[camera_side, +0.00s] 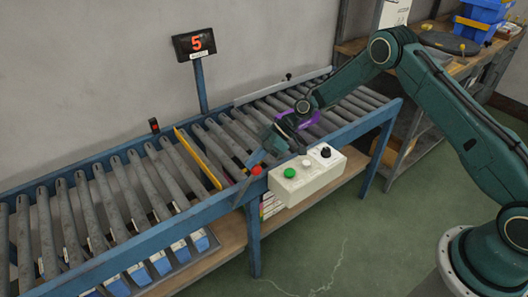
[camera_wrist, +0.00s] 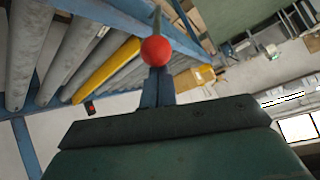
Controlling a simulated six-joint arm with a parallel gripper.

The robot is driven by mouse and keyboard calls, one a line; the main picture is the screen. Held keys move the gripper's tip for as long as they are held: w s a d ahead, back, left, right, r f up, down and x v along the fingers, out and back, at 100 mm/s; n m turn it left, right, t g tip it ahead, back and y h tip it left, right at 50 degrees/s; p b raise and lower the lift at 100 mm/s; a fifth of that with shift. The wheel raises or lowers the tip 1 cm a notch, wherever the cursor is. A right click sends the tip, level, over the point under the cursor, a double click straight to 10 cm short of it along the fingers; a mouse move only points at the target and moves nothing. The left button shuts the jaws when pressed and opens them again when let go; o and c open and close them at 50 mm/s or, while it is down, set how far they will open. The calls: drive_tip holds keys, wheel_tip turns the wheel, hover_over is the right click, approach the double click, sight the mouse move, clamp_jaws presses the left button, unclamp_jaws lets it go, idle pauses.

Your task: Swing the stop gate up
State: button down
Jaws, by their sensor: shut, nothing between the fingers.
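The stop gate is a yellow bar (camera_side: 198,158) lying across the grey rollers; its yellow edge also shows in the wrist view (camera_wrist: 105,70). I cannot tell whether it stands above the roller tops. A lever with a red ball knob (camera_side: 256,170) is at the near blue rail, its thin rod slanting down to the left. My gripper (camera_side: 258,158) is shut and empty, with its tips close to the knob. In the wrist view the red knob (camera_wrist: 156,50) is just beyond my fingertips (camera_wrist: 155,72); whether they touch is unclear.
A white button box (camera_side: 305,175) with green, white and black buttons is on the near rail, right of the knob. A display reading 5 (camera_side: 194,43) stands behind the conveyor. A purple item (camera_side: 308,119) shows behind my gripper. The rollers left of the gate are clear.

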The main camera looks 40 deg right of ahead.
drive_tip(key=shift+d+f, duration=0.2)
idle(0.4)
drive_tip(key=w+a+r, duration=0.2)
drive_tip(key=a+r, duration=0.1)
drive_tip(key=d+f+v, duration=0.1)
drive_tip(key=v, duration=0.8)
drive_tip(key=shift+d, duration=0.2)
drive_tip(key=shift+s+r, duration=0.1)
drive_tip(key=shift+r, duration=0.05)
